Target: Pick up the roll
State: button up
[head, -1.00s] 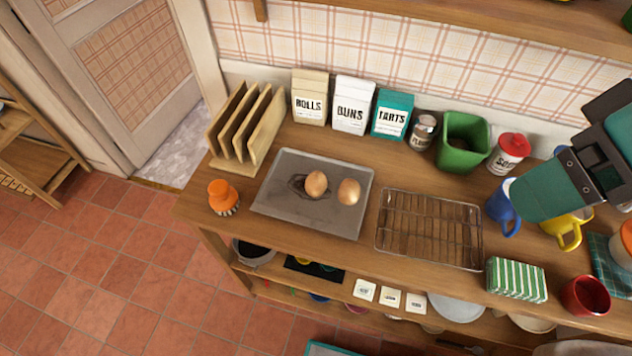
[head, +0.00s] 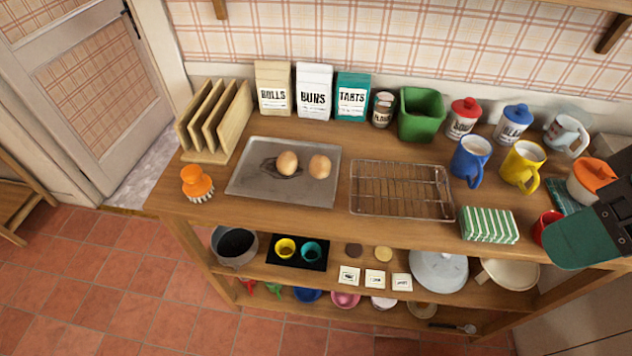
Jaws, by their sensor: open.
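Two round brown rolls lie on a grey baking tray (head: 250,190) on the left part of the wooden counter. The left roll (head: 287,163) is beside a dark patch on the tray, and the right roll (head: 320,167) is a small gap away. A teal and dark part of my arm shows at the right edge of the head view, well to the right of the tray. My gripper's fingers do not show.
A wire rack (head: 401,190) is right of the tray, and an orange brush (head: 197,183) left of it. Behind stand a wooden rack (head: 215,118), labelled packets (head: 314,90) and a green bin (head: 421,114). Blue (head: 470,158) and yellow (head: 522,165) mugs stand right.

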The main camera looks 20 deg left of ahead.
aim_at(287, 164)
jog(key=z, duration=0.35)
jog(key=k, duration=0.75)
jog(key=u, duration=0.5)
jog(key=i, duration=0.6)
jog(key=u, duration=0.8)
jog(key=i, duration=0.5)
jog(key=u, duration=0.05)
